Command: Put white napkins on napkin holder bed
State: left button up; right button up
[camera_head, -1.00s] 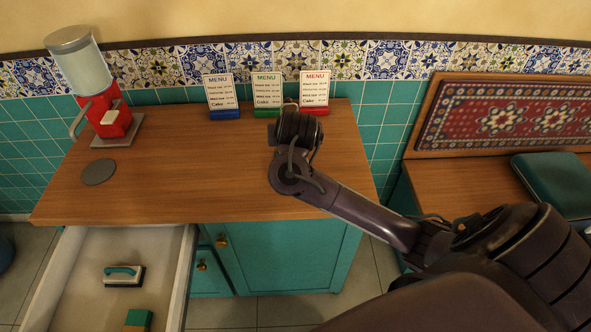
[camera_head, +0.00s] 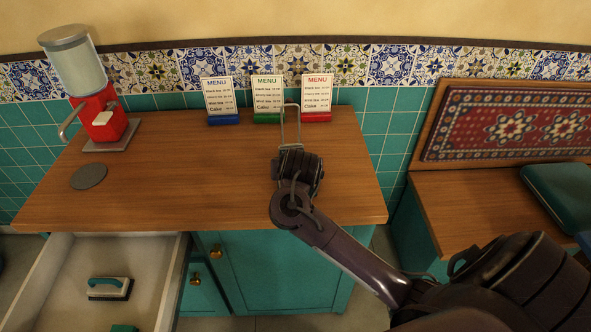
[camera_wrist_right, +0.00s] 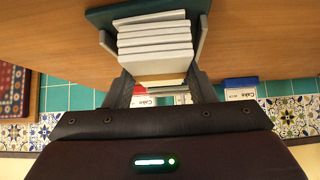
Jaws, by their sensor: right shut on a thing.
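My right gripper (camera_wrist_right: 153,45) is shut on a stack of white napkins (camera_wrist_right: 156,42), with one grey finger on each side. A dark teal flat piece (camera_wrist_right: 103,17) shows at the far end of the stack; I cannot tell whether it is held too. In the head view my right gripper is over the right part of the wooden counter, but its fingertips and the stack are hidden. I see no certain holder bed. My left gripper is not in view.
Blue, green and red menu stands (camera_head: 316,98) line the counter's back edge. A red dispenser (camera_head: 102,120) and a round grey coaster (camera_head: 89,176) are at the left. The open drawer (camera_head: 62,262) juts out at front left. The counter's middle is clear.

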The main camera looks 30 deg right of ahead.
jog(key=shift+f, duration=0.2)
jog(key=o, duration=1.1)
jog(key=shift+c, duration=0.2)
jog(key=shift+r+p, duration=0.3)
jog(key=shift+r, duration=0.15)
jog(key=p+v, duration=1.1)
jog(key=shift+s+a+r+p, duration=0.2)
jog(key=shift+s+p, duration=0.1)
jog(key=shift+p, duration=0.1)
